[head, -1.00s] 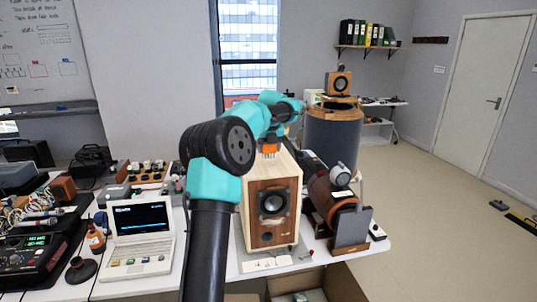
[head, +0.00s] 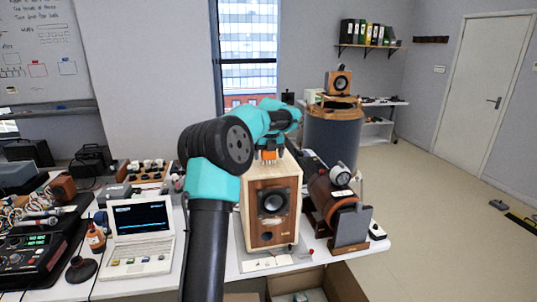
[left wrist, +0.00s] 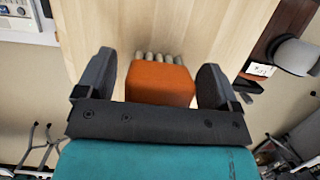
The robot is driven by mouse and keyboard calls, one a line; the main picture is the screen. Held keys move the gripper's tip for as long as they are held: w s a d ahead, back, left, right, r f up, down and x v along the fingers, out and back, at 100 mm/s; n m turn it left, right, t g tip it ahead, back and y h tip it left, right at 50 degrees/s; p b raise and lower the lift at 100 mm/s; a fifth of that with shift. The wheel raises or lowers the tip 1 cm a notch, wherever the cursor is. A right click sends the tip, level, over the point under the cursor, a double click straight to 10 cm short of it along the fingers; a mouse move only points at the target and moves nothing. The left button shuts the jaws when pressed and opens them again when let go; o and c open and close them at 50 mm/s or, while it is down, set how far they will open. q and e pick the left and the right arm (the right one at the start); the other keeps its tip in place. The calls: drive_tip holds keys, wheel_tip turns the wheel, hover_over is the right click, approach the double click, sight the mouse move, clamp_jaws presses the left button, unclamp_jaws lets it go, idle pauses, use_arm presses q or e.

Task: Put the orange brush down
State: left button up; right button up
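The orange brush (head: 268,155) is at the pale wooden top of the speaker box (head: 272,207), under my left gripper (head: 270,148). In the left wrist view the brush (left wrist: 160,83) lies between the two dark fingers of my left gripper (left wrist: 158,82). Its pale bristles point away from the wrist, over the wooden top (left wrist: 165,25). A strip of wood shows between the brush and the left finger; the right finger is very close to the brush. The fingers look open around it. Whether the bristles touch the wood is hard to tell. My right gripper is not in view.
A white laptop (head: 140,235) stands left of the speaker box on the white table. A brown cylinder on a stand (head: 338,210) is close to its right. A large grey drum (head: 332,135) stands behind. Electronics crowd the table's left side.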

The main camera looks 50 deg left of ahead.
use_arm(q)
drive_tip(key=v, duration=1.2)
drive_tip(key=shift+r, duration=0.2)
drive_tip(key=shift+w+f, duration=0.1)
idle(0.4)
